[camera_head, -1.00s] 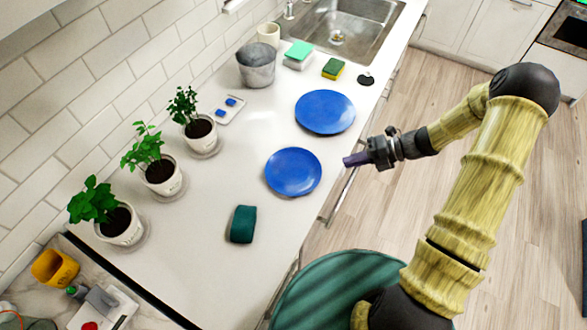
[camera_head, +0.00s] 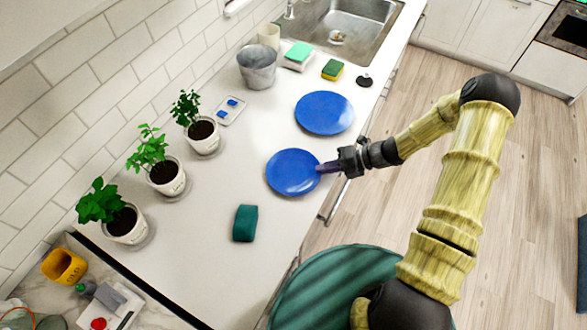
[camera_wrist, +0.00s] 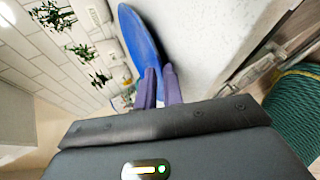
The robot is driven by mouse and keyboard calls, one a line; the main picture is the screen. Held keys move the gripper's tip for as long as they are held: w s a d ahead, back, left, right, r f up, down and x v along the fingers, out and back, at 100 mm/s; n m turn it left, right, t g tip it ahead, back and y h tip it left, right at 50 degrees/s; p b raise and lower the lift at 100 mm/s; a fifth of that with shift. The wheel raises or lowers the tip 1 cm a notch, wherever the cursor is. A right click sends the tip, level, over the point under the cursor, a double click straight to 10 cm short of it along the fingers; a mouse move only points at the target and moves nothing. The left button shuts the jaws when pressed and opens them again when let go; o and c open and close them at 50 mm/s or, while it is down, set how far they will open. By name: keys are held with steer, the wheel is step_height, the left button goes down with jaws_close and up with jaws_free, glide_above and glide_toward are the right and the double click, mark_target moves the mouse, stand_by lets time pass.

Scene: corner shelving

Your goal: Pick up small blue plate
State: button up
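A dark green cloth-like block (camera_head: 245,223) lies in front of the small plate. Several potted plants (camera_head: 165,175) stand along the tiled wall. A grey pot (camera_head: 257,67) and sponges (camera_head: 333,70) are near the sink (camera_head: 345,30). The counter around the small plate is clear.

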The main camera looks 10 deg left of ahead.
steer(key=shift+a, duration=0.15)
steer(key=shift+f, duration=0.1)
jaws_close()
stand_by(0.3)
step_height(320, 180, up, 10)
steer(key=b, duration=0.2)
stand_by(0.3)
steer(key=shift+w, duration=0.1)
stand_by(0.4)
